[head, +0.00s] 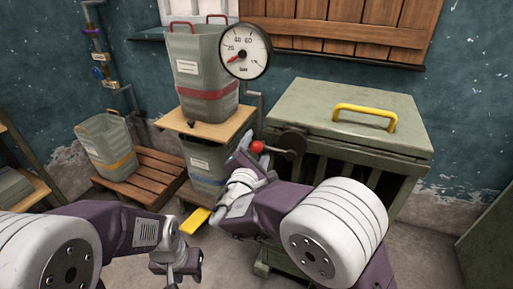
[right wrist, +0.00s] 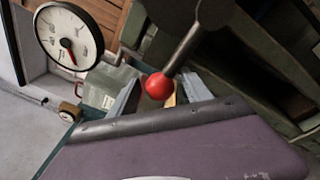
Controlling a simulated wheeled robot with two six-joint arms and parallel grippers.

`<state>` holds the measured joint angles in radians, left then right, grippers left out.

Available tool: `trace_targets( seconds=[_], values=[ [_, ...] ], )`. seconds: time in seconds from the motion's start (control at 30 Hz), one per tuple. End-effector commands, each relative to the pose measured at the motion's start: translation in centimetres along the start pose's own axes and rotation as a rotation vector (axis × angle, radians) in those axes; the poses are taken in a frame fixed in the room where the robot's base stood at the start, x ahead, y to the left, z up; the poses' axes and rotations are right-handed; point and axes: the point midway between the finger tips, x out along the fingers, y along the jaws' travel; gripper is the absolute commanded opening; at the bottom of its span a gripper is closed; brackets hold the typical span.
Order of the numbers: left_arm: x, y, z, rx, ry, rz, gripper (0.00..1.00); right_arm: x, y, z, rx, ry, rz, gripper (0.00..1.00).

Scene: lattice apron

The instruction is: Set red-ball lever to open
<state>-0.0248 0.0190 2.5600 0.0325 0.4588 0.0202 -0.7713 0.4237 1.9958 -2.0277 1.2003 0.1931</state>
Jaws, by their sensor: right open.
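The red ball (head: 257,147) is the knob of a dark lever whose dark round pivot (head: 294,141) sits at the left front of a green metal cabinet (head: 345,115). The lever points left, about level, in the head view. The red ball also shows in the right wrist view (right wrist: 158,86), at the end of its dark rod. My right gripper (head: 243,158) is open at the ball. In the right wrist view its fingers (right wrist: 160,95) show on both sides of the ball; contact is not clear. My left gripper (head: 176,265) hangs low, empty; its jaw opening is unclear.
A round pressure gauge (head: 245,51) hangs left above the cabinet, whose lid has a yellow handle (head: 365,115). Stacked grey bins (head: 201,65) stand left of the lever, and another bin (head: 107,147) sits on a wooden pallet (head: 140,180). Pipes with small valves (head: 104,70) run along the left wall.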

Motion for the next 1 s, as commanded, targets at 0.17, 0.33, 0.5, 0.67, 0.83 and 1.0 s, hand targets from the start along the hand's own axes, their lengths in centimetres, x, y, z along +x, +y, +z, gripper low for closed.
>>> trace_targets(
  seconds=[0.17,0.33,0.5,0.67,0.83,1.0],
  values=[
    [0.0,0.0,0.0,0.0,0.0,0.0,0.36,0.0,0.0,0.0,0.0,0.0,0.0,0.21],
    [0.0,0.0,0.0,0.0,0.0,0.0,0.36,0.0,0.1,0.0,0.0,-0.001,0.002,0.0],
    [0.0,0.0,0.0,0.0,0.0,0.0,0.36,0.0,0.1,0.1,-0.006,-0.002,0.003,0.0],
    [-0.1,0.0,0.0,0.0,0.0,0.0,0.36,0.0,-0.1,-0.1,-0.044,0.002,-0.001,0.0],
    [-0.4,0.0,0.0,0.0,0.0,0.0,0.36,0.0,-0.8,-0.7,-0.139,0.012,-0.012,0.0],
    [-0.8,0.0,-0.1,0.0,0.0,0.0,0.36,-0.1,-2.0,-1.4,-0.283,0.029,-0.031,0.0]
  ],
)
